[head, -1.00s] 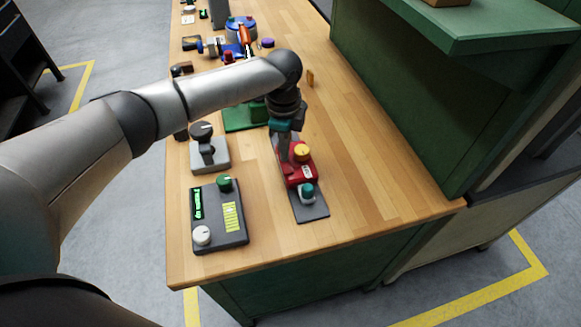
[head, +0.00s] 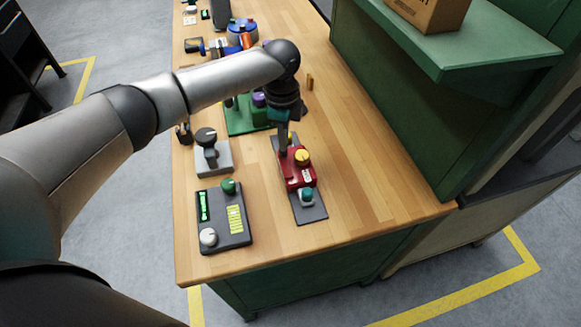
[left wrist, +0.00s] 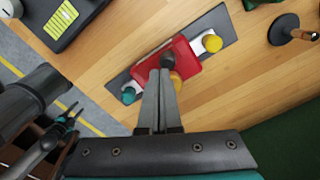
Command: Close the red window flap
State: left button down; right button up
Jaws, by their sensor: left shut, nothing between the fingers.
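A red flap unit (head: 299,170) sits on a dark grey base plate (head: 311,213) near the front of the bench. It carries a yellow knob (head: 302,156), with a teal knob (head: 306,196) at its near end. A yellow button on a white block (left wrist: 211,43) shows at the plate's other end in the left wrist view. My left gripper (head: 283,150) is shut and empty, pointing down at the far left part of the red unit. In the left wrist view its fingertips (left wrist: 166,62) overlap the red cover (left wrist: 185,60); I cannot tell whether they touch. The flap's angle is unclear.
A dark control box (head: 224,216) with knobs and a grey lever block (head: 212,155) stand left of the unit. A green base (head: 243,117) and other devices stand behind. A green shelf (head: 470,45) rises at right. The bench right of the unit is clear.

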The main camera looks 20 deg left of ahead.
pick_arm(q)
jog(key=p, duration=0.1)
jog(key=r+p, duration=0.1)
jog(key=r, duration=0.1)
jog(key=shift+s+d+r+p, duration=0.2)
jog(key=shift+s+r+p, duration=0.05)
jog(key=shift+p, duration=0.15)
pick_arm(e)
notch_tip(320, 180, up, 3)
jog(key=shift+r, duration=0.15)
